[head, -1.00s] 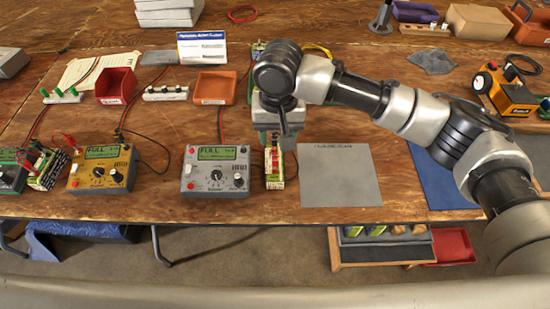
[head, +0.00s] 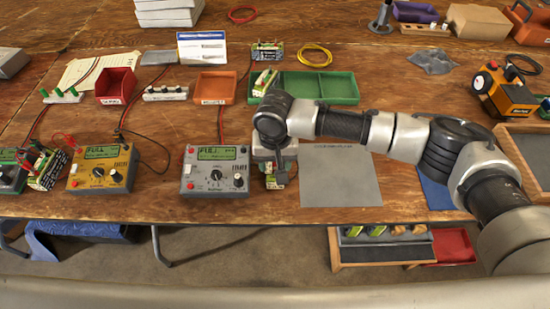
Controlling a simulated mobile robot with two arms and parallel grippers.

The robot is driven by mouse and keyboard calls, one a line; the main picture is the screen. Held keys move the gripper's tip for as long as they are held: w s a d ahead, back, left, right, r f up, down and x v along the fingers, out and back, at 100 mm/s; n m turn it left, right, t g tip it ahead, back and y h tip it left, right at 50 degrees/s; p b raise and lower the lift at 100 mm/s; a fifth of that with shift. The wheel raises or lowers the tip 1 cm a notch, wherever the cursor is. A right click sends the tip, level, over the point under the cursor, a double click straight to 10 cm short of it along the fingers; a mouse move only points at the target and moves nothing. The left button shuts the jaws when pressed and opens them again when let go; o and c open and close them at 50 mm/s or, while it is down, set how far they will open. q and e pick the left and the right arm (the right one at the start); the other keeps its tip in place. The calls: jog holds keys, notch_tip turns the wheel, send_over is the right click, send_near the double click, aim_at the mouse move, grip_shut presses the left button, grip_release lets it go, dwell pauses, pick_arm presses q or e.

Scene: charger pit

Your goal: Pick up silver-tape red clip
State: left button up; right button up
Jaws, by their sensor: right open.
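My right gripper (head: 278,163) points down over a small battery pack (head: 278,183) just right of the silver charger (head: 215,172). Its jaws are open, and my wrist covers most of the pack from above. Only the pack's lower end shows. The red clip is hidden behind my gripper and wrist, and I cannot make out any silver tape. I cannot tell whether the jaws are around the clip or above it. My left gripper is not in view.
A grey mat (head: 340,180) lies right of the pack. A green tray (head: 325,86) stands behind my wrist, and an orange bin (head: 214,87) stands behind the silver charger. A yellow charger (head: 101,168) with red leads is at the left.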

jog(key=c, duration=0.8)
jog(key=shift+r, duration=0.45)
jog(key=r, duration=0.3)
jog(key=shift+d+r, duration=0.35)
jog(key=s+d+r, duration=0.1)
jog(key=d+r, duration=0.1)
jog(key=d, duration=0.1)
jog(key=s+d+r, duration=0.1)
jog(key=d+r, duration=0.1)
jog(key=d, duration=0.2)
jog(key=s+d+r, duration=0.1)
jog(key=d+r, duration=0.1)
jog(key=d, duration=0.1)
jog(key=shift+s+d+r, duration=0.15)
jog(key=shift+d+r, duration=0.1)
